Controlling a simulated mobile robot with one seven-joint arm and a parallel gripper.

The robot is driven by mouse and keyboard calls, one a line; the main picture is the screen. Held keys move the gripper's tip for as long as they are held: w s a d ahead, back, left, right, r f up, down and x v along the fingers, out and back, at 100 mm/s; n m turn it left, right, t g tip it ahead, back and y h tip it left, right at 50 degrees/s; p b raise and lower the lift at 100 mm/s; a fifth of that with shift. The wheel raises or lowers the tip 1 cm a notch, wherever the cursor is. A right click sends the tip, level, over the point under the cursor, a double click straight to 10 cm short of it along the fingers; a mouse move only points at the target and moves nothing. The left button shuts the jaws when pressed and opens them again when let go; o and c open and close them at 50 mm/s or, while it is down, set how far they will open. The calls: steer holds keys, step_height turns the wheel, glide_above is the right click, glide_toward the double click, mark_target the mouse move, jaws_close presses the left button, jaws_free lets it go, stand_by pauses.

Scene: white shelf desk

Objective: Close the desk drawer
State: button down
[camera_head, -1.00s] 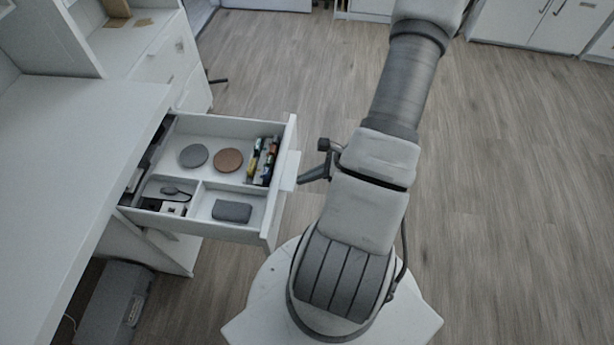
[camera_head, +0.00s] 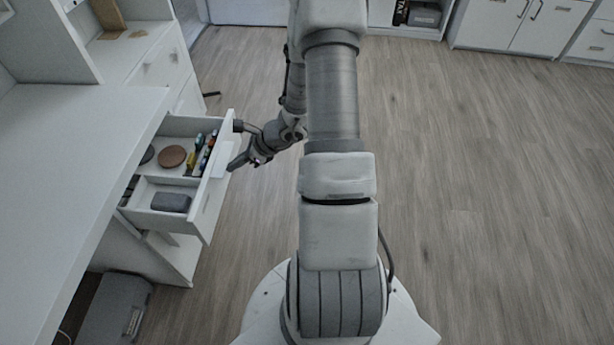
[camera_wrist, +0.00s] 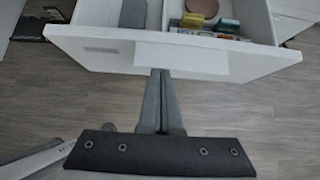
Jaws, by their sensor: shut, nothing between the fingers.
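The white desk drawer (camera_head: 207,208) sticks partly out of the desk on the left in the head view. Its front panel (camera_wrist: 100,52) spans the upper part of the wrist view, with a pale rectangular handle plate (camera_wrist: 172,57) at its middle. My gripper (camera_head: 234,166) is at the outer side of the drawer front. In the wrist view its two fingers (camera_wrist: 160,75) are together, with tips at the lower edge of the plate. They appear to touch the front, but exact contact is hard to tell. The gripper holds nothing.
The drawer holds a brown disc (camera_head: 172,156), a dark grey case (camera_head: 171,202) and several small coloured items (camera_head: 199,160). The white desktop (camera_head: 60,150) lies left. A grey box (camera_head: 115,308) stands on the floor below. The wooden floor (camera_head: 480,190) at right is clear.

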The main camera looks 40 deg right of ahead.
steer(key=w+a, duration=0.4)
steer(key=w, duration=0.1)
steer(key=w+a+b, duration=0.1)
steer(key=w+a, duration=0.3)
steer(key=w, duration=0.1)
steer(key=w+a, duration=0.4)
steer(key=w, duration=0.1)
steer(key=shift+a+b, duration=0.4)
steer(key=shift+w+a+r, duration=0.1)
steer(key=shift+w+a, duration=0.1)
steer(key=shift+w, duration=0.1)
steer(key=shift+w+r, duration=0.1)
